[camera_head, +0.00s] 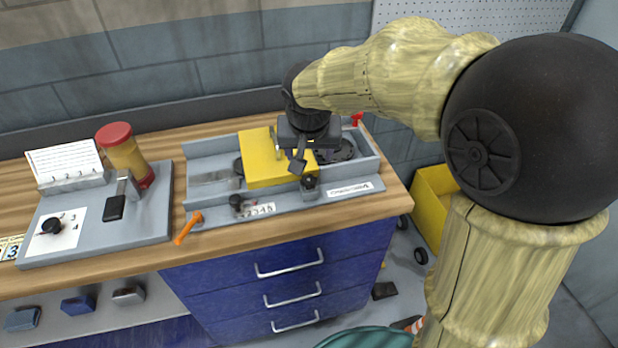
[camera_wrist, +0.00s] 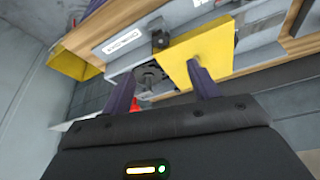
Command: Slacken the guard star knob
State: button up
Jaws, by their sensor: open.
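The yellow guard (camera_head: 262,165) sits over the grey runout fixture (camera_head: 203,160) on the wooden bench; it also shows in the wrist view (camera_wrist: 185,62). A small black knob (camera_head: 309,184) stands at the guard's front right corner and looks like the guard star knob. In the wrist view this knob (camera_wrist: 160,39) lies beyond the fingertips, roughly between them in direction. My gripper (camera_head: 298,164) is open above the guard's right part, apart from the knob. Its two fingers (camera_wrist: 160,72) show empty in the wrist view. The arm hides some of the fixture's back.
Another black knob (camera_head: 236,200) stands by a number strip, and an orange lever (camera_head: 188,228) is at the fixture's front left. A red part (camera_head: 357,118) is at the back right. Left is a grey board (camera_head: 75,245) with a red-capped bottle (camera_head: 122,150).

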aim_at(309, 181)
jog(key=x, duration=1.5)
jog(key=shift+w+a+f, duration=0.1)
jog(key=shift+c, duration=0.4)
jog(key=c, duration=0.9)
